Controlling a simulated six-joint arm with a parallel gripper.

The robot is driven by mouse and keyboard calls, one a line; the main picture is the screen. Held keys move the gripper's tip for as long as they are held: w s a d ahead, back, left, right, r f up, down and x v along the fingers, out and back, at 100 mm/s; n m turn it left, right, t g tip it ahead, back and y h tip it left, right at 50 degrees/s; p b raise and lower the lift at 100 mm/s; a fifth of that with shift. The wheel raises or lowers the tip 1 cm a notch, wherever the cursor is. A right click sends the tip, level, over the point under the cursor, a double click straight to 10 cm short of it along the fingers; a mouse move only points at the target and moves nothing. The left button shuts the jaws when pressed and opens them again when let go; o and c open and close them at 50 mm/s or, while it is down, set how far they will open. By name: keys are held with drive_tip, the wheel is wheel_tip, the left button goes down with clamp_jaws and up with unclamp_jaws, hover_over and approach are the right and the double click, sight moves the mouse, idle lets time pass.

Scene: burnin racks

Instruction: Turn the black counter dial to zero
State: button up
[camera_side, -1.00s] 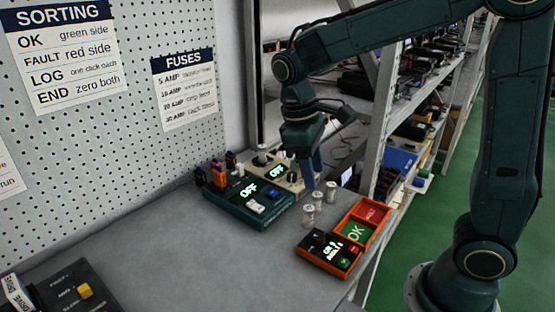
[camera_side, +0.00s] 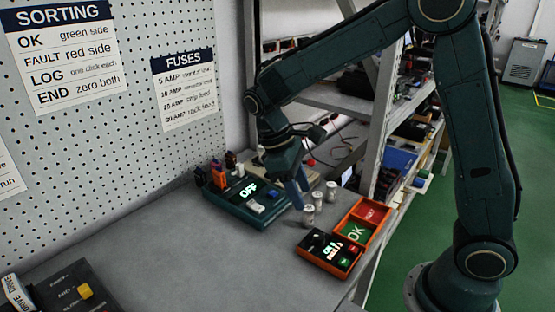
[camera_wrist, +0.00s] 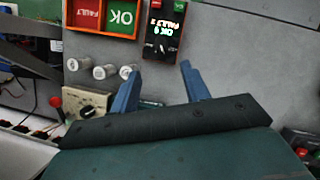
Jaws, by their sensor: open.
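The black counter (camera_side: 329,252) sits at the near end of the orange-framed tray on the bench. It has a lit display and small red and green buttons. It also shows upside down in the wrist view (camera_wrist: 164,36), where the display has an OK line and a FAULT line; the digits are too blurred to trust. Its dial is too small to make out clearly. My gripper (camera_side: 299,202) is open and empty, above the bench between the teal box and the silver cylinders. In the wrist view my gripper (camera_wrist: 161,70) has its fingers apart, pointing toward the counter's display side, not touching it.
The orange tray (camera_side: 381,238) has red FAULT and green OK compartments. Several silver cylinders (camera_side: 308,215) stand close to my fingers. A teal box (camera_side: 236,207) reads OFF. A beige box with a black knob (camera_wrist: 88,104) is behind.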

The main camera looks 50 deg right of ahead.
sight(319, 236)
drive_tip(key=x, duration=1.2)
drive_tip(key=c, duration=1)
